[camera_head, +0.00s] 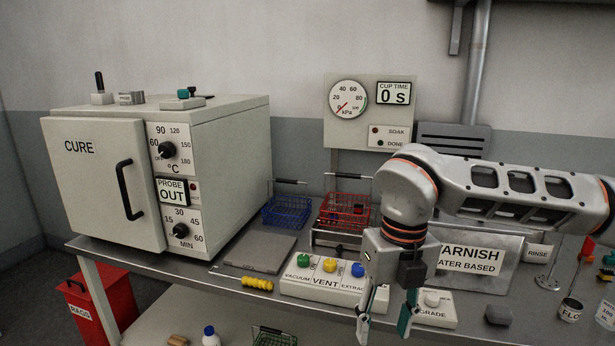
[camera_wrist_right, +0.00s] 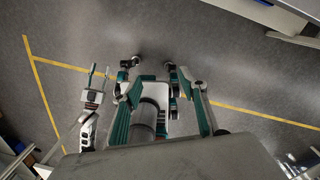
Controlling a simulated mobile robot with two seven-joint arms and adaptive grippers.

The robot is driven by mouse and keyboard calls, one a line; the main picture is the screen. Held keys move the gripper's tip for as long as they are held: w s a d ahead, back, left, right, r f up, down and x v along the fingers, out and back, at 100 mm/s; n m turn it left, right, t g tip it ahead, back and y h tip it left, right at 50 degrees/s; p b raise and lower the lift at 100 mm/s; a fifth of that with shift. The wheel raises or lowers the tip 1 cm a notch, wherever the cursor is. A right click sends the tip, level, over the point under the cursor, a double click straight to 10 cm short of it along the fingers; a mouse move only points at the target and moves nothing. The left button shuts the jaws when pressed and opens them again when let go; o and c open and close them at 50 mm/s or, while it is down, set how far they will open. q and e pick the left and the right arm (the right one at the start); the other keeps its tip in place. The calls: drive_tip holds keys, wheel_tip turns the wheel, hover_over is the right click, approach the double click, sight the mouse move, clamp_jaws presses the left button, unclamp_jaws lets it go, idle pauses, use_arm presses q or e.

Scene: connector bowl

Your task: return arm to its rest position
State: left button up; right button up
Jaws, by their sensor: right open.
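My right arm (camera_head: 500,190) reaches in from the right in the head view, over the bench. Its gripper (camera_head: 385,318) points down with its two fingers apart and nothing between them. It hangs in front of the bench's front edge, between the button panel and the small grade box as seen. In the right wrist view the fingers (camera_wrist_right: 153,64) are spread above grey floor. My left arm is not in the head view.
A cure oven (camera_head: 95,190) stands left on the bench. Blue basket (camera_head: 287,212), red basket (camera_head: 345,210), button panel (camera_head: 305,283), grade box (camera_head: 440,315) and varnish tank (camera_head: 490,262) crowd the middle. A gauge panel (camera_head: 370,105) stands behind. A red rags bin (camera_head: 105,300) is on the floor.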

drive_tip(key=s+a+f+n+g+y, duration=0.2)
drive_tip(key=s+a+g+y, duration=0.15)
drive_tip(key=s+a, duration=0.35)
drive_tip(key=s+a+f+n+g+y, duration=0.15)
drive_tip(key=s+a+y, duration=0.25)
drive_tip(key=a, duration=0.5)
drive_tip(key=s+a+r+m+g+y, duration=0.2)
drive_tip(key=a+r+m+y, duration=0.1)
drive_tip(key=a+r+y, duration=0.6)
drive_tip(key=w+d+f+m+t+y, duration=0.1)
drive_tip(key=w+d+m+t+y, duration=0.45)
drive_tip(key=w+m+t, duration=0.6)
drive_tip(key=w+d+f+m+t+h, duration=0.2)
drive_tip(key=d+f+m+t+h, duration=0.35)
drive_tip(key=f+m, duration=0.25)
drive_tip(key=w+d+f+m+t+h, duration=0.3)
drive_tip(key=d+f+m+t+h, duration=0.2)
drive_tip(key=f+m+t, duration=0.25)
drive_tip(key=s+d+f+m+g+h, duration=0.2)
drive_tip(key=s+d+f, duration=0.3)
drive_tip(key=f, duration=0.4)
drive_tip(key=s+d+f+m+g+h, duration=0.2)
drive_tip(key=s+d+f, duration=0.4)
drive_tip(key=f, duration=0.4)
drive_tip(key=s+d+f+m+g+h, duration=0.2)
drive_tip(key=s+d+f+h, duration=0.3)
drive_tip(key=f, duration=0.4)
drive_tip(key=shift+s+d+f+m+g, duration=0.25)
drive_tip(key=shift+f+m+g, duration=0.15)
drive_tip(key=shift+m, duration=0.35)
